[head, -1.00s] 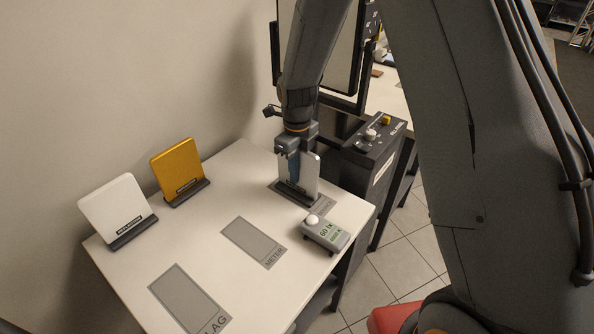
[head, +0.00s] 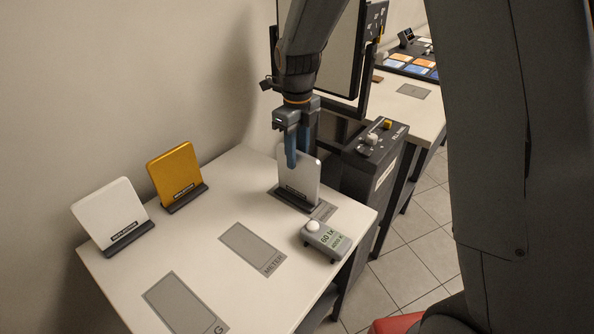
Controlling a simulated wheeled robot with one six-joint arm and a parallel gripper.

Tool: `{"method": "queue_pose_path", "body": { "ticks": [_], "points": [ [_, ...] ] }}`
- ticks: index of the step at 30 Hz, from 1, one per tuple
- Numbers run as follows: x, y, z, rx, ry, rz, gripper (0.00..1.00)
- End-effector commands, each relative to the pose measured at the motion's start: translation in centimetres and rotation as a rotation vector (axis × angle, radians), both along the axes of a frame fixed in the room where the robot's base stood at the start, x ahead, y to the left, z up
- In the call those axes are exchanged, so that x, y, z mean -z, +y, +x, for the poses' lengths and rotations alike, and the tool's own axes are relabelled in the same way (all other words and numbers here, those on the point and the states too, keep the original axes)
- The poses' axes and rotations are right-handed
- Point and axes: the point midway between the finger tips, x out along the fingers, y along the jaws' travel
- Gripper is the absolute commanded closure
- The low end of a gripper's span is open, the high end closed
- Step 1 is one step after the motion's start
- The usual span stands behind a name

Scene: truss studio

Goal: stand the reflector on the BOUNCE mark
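A pale silver-grey panel (head: 306,178) in a dark foot stands upright on a grey mark (head: 325,211) at the table's far right corner. The mark is mostly covered by the foot, and its lettering is too small to read. My gripper (head: 299,157) is above and at the panel's upper left edge, with its two blue fingers pointing down and apart. The fingers hide part of the panel's top edge. A white panel (head: 110,212) and a gold panel (head: 176,171), each labelled and in a dark foot, stand along the table's left side.
The METER mark (head: 250,246) and another mark (head: 183,305), its label ending in G, are bare. A light meter (head: 326,240) lies near the table's right edge. A dark FILL PANEL box (head: 372,150) stands close behind the panel.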

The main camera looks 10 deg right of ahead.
Motion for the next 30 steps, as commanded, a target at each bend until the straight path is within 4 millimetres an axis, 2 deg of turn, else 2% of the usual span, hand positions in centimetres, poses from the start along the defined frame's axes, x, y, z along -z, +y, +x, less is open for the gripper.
{"method": "queue_pose_path", "body": {
  "ticks": [3, 9, 30],
  "points": [
    [-2.0, 0.0, 0.1, 0.0, -0.004, 0.001, 0.69],
    [-4.0, 0.0, 0.1, 0.0, -0.001, 0.0, 0.69],
    [-4.3, 0.0, 0.0, 0.0, 0.0, 0.0, 0.69]
  ]
}}
